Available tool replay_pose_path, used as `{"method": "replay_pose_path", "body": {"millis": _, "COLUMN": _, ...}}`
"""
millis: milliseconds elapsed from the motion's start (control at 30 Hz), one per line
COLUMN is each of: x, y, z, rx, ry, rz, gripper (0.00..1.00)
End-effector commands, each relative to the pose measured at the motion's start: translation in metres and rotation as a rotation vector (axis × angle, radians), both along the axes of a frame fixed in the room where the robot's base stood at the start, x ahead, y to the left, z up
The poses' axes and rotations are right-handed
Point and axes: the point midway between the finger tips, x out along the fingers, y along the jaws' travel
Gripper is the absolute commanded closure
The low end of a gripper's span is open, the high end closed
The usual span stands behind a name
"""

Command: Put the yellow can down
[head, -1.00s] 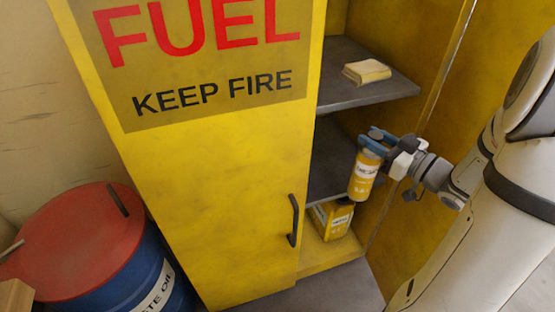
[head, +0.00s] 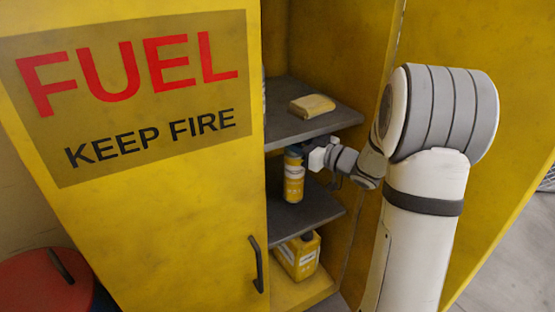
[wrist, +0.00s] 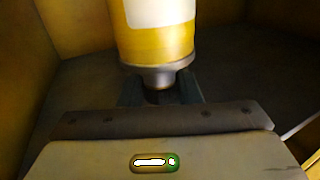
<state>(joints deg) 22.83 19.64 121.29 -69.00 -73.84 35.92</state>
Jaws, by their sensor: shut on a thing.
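The yellow can (head: 293,180) has a pale label band and hangs upright in my gripper, inside the open side of the yellow cabinet. It is at the middle shelf (head: 318,212); I cannot tell whether its base touches the shelf. My gripper (head: 304,156) is shut on the can's narrow top, coming in from the right. In the wrist view the can (wrist: 155,40) fills the top middle, its grey neck between the dark fingers (wrist: 160,92). The fingertips are partly hidden.
The upper shelf (head: 325,122) is just above my gripper and holds a folded yellow cloth-like block (head: 312,106). A yellow jug (head: 299,256) stands on the cabinet floor below. The closed FUEL door (head: 150,200) is at left. A red-lidded drum (head: 40,285) stands lower left.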

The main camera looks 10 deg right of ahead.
Motion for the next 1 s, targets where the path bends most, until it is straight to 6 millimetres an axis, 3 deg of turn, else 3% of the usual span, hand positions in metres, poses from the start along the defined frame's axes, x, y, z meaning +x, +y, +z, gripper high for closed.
{"method": "replay_pose_path", "body": {"millis": 100, "x": 0.03, "y": 0.011, "z": -0.003, "rx": -0.001, "ry": -0.002, "rz": 0.004, "gripper": 1.0}}
{"method": "replay_pose_path", "body": {"millis": 267, "x": 0.059, "y": 0.02, "z": -0.002, "rx": 0.001, "ry": -0.001, "rz": 0.002, "gripper": 1.0}}
{"method": "replay_pose_path", "body": {"millis": 333, "x": 0.058, "y": 0.019, "z": -0.015, "rx": 0.002, "ry": 0.003, "rz": 0.0, "gripper": 1.0}}
{"method": "replay_pose_path", "body": {"millis": 567, "x": 0.057, "y": 0.018, "z": -0.028, "rx": 0.001, "ry": 0.002, "rz": -0.002, "gripper": 1.0}}
{"method": "replay_pose_path", "body": {"millis": 800, "x": 0.057, "y": 0.018, "z": -0.07, "rx": 0.002, "ry": 0.002, "rz": -0.002, "gripper": 1.0}}
{"method": "replay_pose_path", "body": {"millis": 1000, "x": 0.061, "y": 0.019, "z": -0.07, "rx": 0.0, "ry": 0.0, "rz": -0.002, "gripper": 1.0}}
